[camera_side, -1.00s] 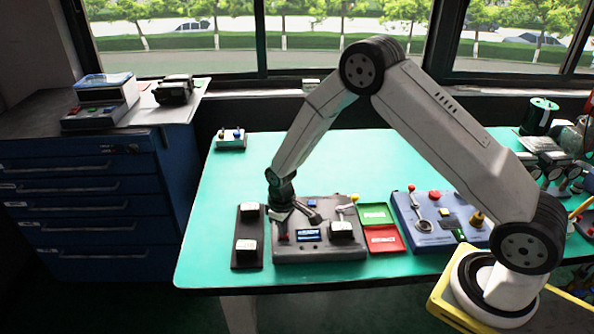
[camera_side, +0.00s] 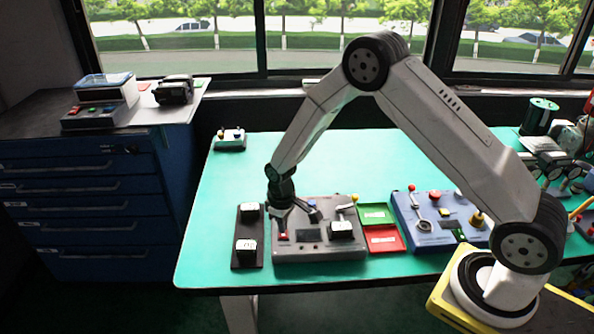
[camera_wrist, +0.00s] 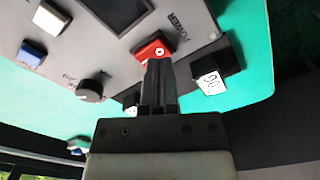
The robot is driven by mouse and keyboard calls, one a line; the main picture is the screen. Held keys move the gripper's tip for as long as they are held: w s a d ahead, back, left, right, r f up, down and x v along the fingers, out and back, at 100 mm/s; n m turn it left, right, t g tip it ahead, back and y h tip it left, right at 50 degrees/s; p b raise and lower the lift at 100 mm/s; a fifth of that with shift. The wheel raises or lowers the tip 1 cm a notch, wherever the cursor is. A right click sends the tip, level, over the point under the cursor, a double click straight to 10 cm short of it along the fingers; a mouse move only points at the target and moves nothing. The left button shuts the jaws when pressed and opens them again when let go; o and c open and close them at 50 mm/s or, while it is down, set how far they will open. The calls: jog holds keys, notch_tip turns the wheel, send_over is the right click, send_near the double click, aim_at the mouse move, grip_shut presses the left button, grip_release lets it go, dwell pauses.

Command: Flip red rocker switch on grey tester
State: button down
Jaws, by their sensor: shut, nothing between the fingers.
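The grey tester (camera_side: 325,252) lies on the bench, with a dark screen (camera_side: 309,235) on its top. Its red rocker switch (camera_side: 283,236) is at the left of the panel. The rocker also shows in the wrist view (camera_wrist: 152,46), beside the word POWER. My gripper (camera_side: 283,226) is shut and empty, pointing down at the rocker. In the wrist view my fingertips (camera_wrist: 158,62) overlap the rocker's near edge and hide part of it. I cannot tell whether they touch it.
A black plate with two white-faced blocks (camera_side: 247,246) stands just left of the tester. Green (camera_side: 375,215) and red (camera_side: 384,239) trays and a blue control box (camera_side: 425,238) are on the right. The bench behind the tester is mostly clear.

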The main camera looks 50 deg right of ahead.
aim_at(286, 237)
jog(key=shift+r, duration=2.7)
jog(key=shift+s+r, duration=0.1)
jog(key=s+r+m+t, duration=0.1)
jog(key=s+r, duration=0.4)
jog(key=s, duration=0.4)
jog(key=s+r+m+t, duration=0.1)
jog(key=s+r+m, duration=0.1)
jog(key=s+r, duration=0.3)
jog(key=shift+s+d+r+t, duration=0.3)
jog(key=shift+s+d+r, duration=0.1)
jog(key=shift+s, duration=1.7)
jog(key=shift+w, duration=0.1)
